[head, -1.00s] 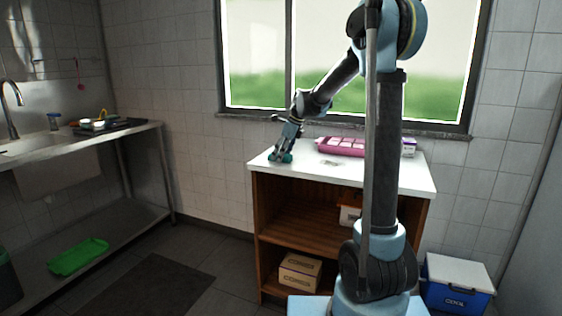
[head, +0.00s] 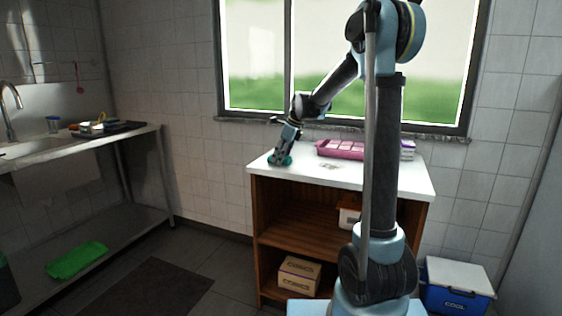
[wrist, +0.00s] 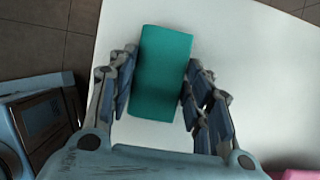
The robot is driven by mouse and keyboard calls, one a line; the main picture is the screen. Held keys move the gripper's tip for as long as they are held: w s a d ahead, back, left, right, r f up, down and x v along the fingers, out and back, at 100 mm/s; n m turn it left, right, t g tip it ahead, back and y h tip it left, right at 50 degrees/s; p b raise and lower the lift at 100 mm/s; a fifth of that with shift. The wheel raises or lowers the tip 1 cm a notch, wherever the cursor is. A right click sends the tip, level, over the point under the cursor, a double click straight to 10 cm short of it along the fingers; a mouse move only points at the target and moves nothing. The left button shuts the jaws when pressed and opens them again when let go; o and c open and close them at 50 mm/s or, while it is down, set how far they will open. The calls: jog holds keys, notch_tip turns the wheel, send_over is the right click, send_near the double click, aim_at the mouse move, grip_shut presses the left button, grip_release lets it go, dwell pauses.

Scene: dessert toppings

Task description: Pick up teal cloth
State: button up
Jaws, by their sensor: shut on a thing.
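The teal cloth (wrist: 162,72) is a flat-looking rectangle on the white counter top, near its left edge. In the wrist view it lies between the fingers of my gripper (wrist: 160,95), which touch or nearly touch its two long sides. In the head view my gripper (head: 280,158) is low over the counter's left end, and a little of the teal cloth (head: 287,161) shows around the fingertips. My gripper is shut on the cloth, which still appears to be at counter height.
The white-topped counter (head: 385,184) has wooden shelves below. A pink tray (head: 340,149) stands toward its back, with a small box (head: 407,150) to the right. A cardboard box (head: 299,276) is on the lower shelf, a blue cooler (head: 455,288) on the floor at right. A metal sink bench is at left.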

notch_tip(320, 180, up, 10)
dwell(0.5)
jog(key=shift+o, duration=0.9)
jog(key=shift+c, duration=0.6)
